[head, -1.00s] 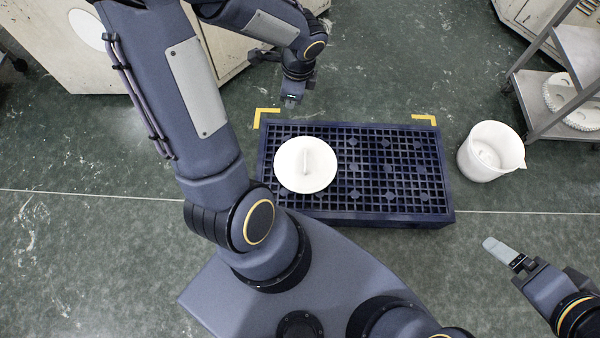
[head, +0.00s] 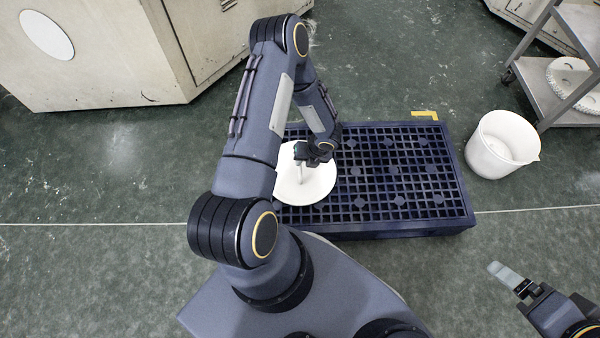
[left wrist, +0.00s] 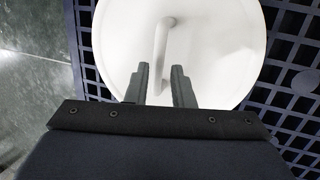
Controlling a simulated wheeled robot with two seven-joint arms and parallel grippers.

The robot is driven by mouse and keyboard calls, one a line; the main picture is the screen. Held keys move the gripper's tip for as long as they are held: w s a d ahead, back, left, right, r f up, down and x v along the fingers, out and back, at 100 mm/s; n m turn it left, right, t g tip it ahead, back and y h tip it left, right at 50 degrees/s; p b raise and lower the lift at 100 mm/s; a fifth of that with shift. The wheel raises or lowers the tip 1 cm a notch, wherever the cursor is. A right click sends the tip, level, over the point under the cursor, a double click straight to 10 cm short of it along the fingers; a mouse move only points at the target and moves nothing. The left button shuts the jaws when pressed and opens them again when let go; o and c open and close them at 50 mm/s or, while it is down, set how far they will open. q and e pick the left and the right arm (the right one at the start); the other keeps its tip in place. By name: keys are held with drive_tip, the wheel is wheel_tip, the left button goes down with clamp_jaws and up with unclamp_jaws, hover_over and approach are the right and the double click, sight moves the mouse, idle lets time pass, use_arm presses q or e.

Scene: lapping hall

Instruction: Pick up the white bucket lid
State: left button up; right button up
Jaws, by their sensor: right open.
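The white bucket lid (head: 312,188) lies flat on the left part of the dark blue grid pallet (head: 400,228), with its bar handle standing up. In the left wrist view the lid (left wrist: 205,50) fills the upper middle and its handle (left wrist: 160,45) runs up from between the finger ends. My left gripper (head: 301,158) is over the lid at the handle; the arm hides the lid's left edge. In the left wrist view its fingers (left wrist: 162,82) are apart, with a gap between them.
A white bucket (head: 500,147) stands open on the floor right of the pallet. A metal shelf cart (head: 550,95) with white discs is at the upper right. A pale cabinet (head: 95,65) stands at the upper left. The pallet's right part is clear.

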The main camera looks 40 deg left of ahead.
sight(301, 165)
use_arm(q)
drive_tip(key=b+x, duration=0.2)
drive_tip(key=x, duration=0.2)
drive_tip(key=shift+s+a+f, duration=0.1)
drive_tip(key=shift+a+f, duration=0.1)
drive_tip(key=shift+f, duration=0.1)
drive_tip(key=shift+r, duration=0.1)
clamp_jaws()
drive_tip(key=shift+r, duration=0.1)
